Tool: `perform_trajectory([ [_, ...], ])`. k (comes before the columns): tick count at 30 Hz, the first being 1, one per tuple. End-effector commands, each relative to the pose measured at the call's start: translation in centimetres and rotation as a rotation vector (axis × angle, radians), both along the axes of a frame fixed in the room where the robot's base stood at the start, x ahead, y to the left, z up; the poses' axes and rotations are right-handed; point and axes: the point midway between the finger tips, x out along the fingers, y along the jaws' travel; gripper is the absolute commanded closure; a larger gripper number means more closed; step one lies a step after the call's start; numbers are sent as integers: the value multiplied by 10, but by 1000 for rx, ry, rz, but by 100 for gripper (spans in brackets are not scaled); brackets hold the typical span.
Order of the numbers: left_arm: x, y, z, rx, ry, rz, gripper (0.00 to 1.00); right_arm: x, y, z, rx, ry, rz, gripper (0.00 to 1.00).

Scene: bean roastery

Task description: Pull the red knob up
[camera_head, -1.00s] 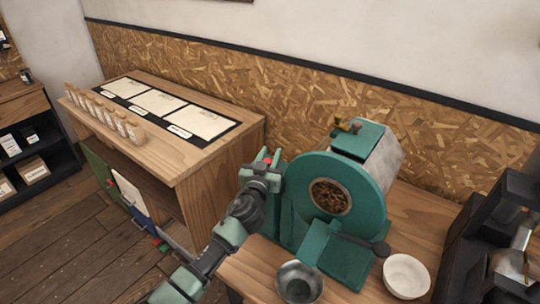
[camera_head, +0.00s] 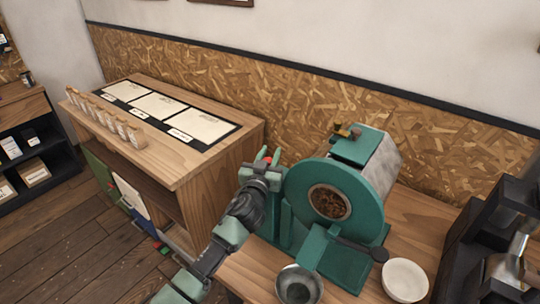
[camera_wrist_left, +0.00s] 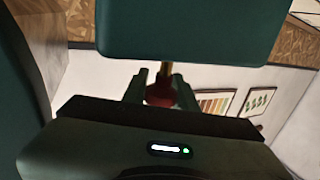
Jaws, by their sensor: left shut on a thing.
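The red knob (camera_wrist_left: 160,93) shows in the left wrist view at the end of a brass-coloured stem, between the two fingers of my left gripper (camera_wrist_left: 158,88). The fingers are shut on it. In the head view the left gripper (camera_head: 266,163) is beside the left side of the green roaster (camera_head: 345,195), and only a bit of the red knob (camera_head: 267,159) shows between the fingers. The stem runs into a dark green body part in the left wrist view. My right gripper is not in view.
A metal bowl (camera_head: 298,286) and a white bowl (camera_head: 405,279) stand in front of the roaster. A wooden cabinet (camera_head: 215,158) with sheets and a row of small jars is to the left. A black machine (camera_head: 480,245) stands at the right.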

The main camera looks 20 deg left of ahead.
Motion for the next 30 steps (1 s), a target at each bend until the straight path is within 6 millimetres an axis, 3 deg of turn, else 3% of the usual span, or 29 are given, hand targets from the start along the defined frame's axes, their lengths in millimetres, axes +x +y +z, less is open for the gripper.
perform_trajectory([
  [1, 1, 0, 6, 1, -12, -1, 100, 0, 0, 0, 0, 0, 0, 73],
  [2, 1, 0, 6, 1, -12, -2, 69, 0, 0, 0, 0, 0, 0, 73],
  [4, 1, 0, 6, 1, -12, -2, 50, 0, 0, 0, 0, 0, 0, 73],
  [17, -6, 0, 2, 0, -7, -1, 50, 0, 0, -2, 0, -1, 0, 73],
  [30, -68, -3, 2, -1, -9, -2, 50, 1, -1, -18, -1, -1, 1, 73],
])
